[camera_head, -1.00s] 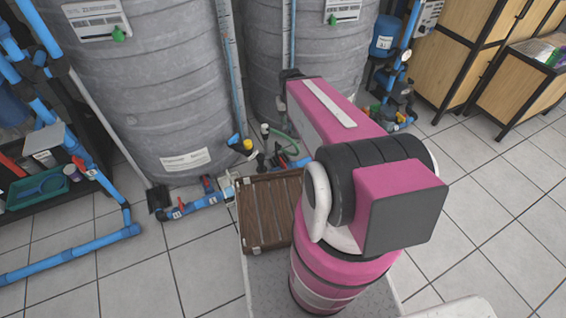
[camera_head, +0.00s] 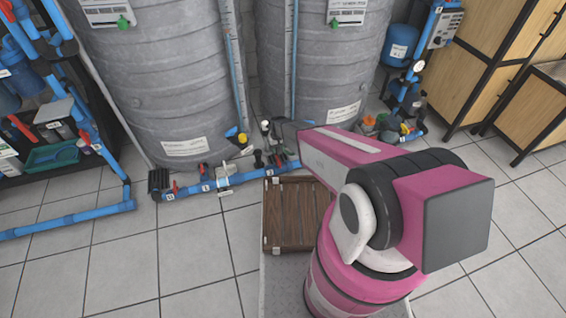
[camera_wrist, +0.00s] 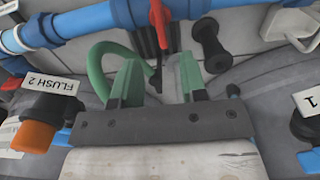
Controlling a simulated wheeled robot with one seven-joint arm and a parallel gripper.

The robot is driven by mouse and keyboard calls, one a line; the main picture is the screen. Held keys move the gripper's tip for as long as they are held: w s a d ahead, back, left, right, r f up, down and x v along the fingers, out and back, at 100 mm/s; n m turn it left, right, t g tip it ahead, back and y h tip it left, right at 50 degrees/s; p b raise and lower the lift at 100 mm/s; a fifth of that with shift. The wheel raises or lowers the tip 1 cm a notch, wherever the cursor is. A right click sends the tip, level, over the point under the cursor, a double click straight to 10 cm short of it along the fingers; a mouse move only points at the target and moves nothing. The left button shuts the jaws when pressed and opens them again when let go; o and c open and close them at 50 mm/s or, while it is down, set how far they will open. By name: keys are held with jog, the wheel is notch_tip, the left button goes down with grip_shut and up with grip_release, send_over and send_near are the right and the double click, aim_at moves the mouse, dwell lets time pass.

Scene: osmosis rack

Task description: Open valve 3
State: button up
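My gripper (camera_wrist: 156,75) shows in the wrist view with its two green-edged fingers apart. A red valve handle (camera_wrist: 160,22) on a blue pipe (camera_wrist: 90,20) lies just beyond the gap between the fingertips; I cannot tell whether it touches them. No number 3 is legible, so I cannot tell whether this is valve 3. In the head view, red-handled valves (camera_head: 203,170) sit along the low blue pipe (camera_head: 232,180) before the grey tanks (camera_head: 165,80). My arm hides the gripper there.
A brown slatted wooden crate (camera_head: 293,228) stands by my base. In the wrist view, an orange-tipped fitting labelled FLUSH 2 (camera_wrist: 52,84) is at left, and a label 1 (camera_wrist: 308,101) at right. Wooden cabinets (camera_head: 490,60) stand at right. The tiled floor at front left is clear.

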aim_at(278, 160)
notch_tip(278, 160, down, 10)
jog(key=shift+f, duration=0.2)
dwell(0.3)
grip_shut()
